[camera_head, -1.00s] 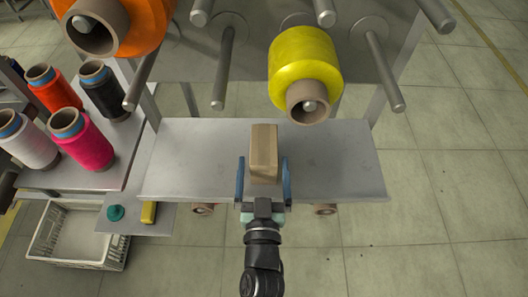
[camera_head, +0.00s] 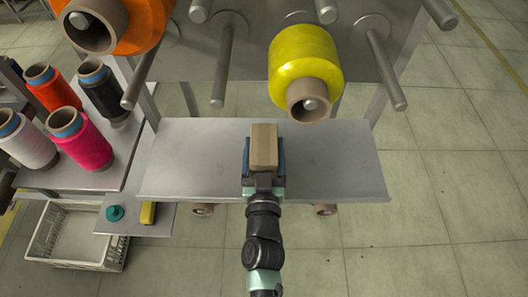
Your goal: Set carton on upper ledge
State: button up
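The carton (camera_head: 264,151) is a small brown box standing upright over the middle of the wide grey metal ledge (camera_head: 335,165) below the bobbin rack. My gripper (camera_head: 264,155) reaches in from the near side. Its two blue fingers lie along the left and right sides of the carton with no clear gap, so it looks shut on it. The carton's underside is hidden, and I cannot tell whether it rests on the ledge or is slightly above it.
A yellow bobbin (camera_head: 304,70) and an orange bobbin (camera_head: 112,25) hang on rack pegs above the ledge. Several cones, including a pink one (camera_head: 80,140), stand on a side table at left. A lower shelf (camera_head: 152,226) and a white crate (camera_head: 75,238) are below. The ledge's right part is bare.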

jog(key=shift+r, duration=0.1)
grip_shut()
jog(key=shift+r, duration=0.1)
